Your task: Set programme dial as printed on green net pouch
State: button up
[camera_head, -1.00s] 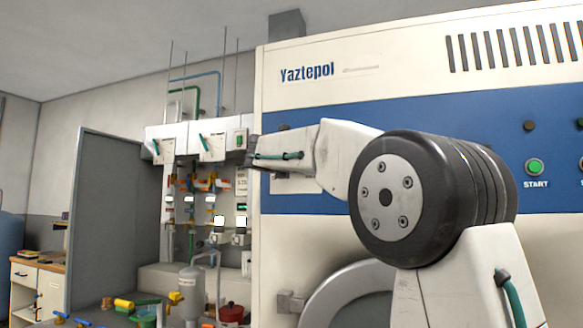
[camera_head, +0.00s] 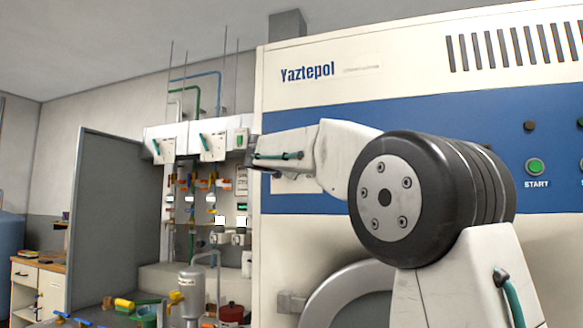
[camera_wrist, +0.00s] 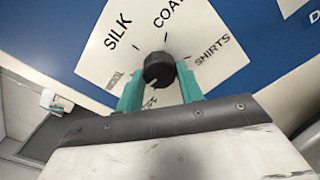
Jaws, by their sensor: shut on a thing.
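The programme dial is a black round knob (camera_wrist: 158,67) on a white plate (camera_wrist: 100,68) in the wrist view. Printed around it are SILK at upper left, a word starting COA at the top and SHIRTS at right. Smaller lettering at lower left and below is partly hidden or too blurred to read. My gripper (camera_wrist: 159,74) has its two green fingers shut on the knob from either side. I cannot tell for sure where the knob points. In the head view my arm hides the dial. The green net pouch is in neither view.
The white and blue Yaztepol machine (camera_head: 400,105) fills the right of the head view, with a green START button (camera_head: 535,167) and a round door (camera_head: 345,295) below. Pipes and valve boxes (camera_head: 210,140) stand at left, beside a grey partition (camera_head: 115,215).

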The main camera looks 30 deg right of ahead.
jog(key=n, duration=3.1)
jog(key=shift+s+d+n, duration=0.1)
jog(key=shift+n, duration=0.2)
dwell(0.5)
dwell(0.6)
jog(key=o, duration=1)
jog(key=shift+r, duration=0.1)
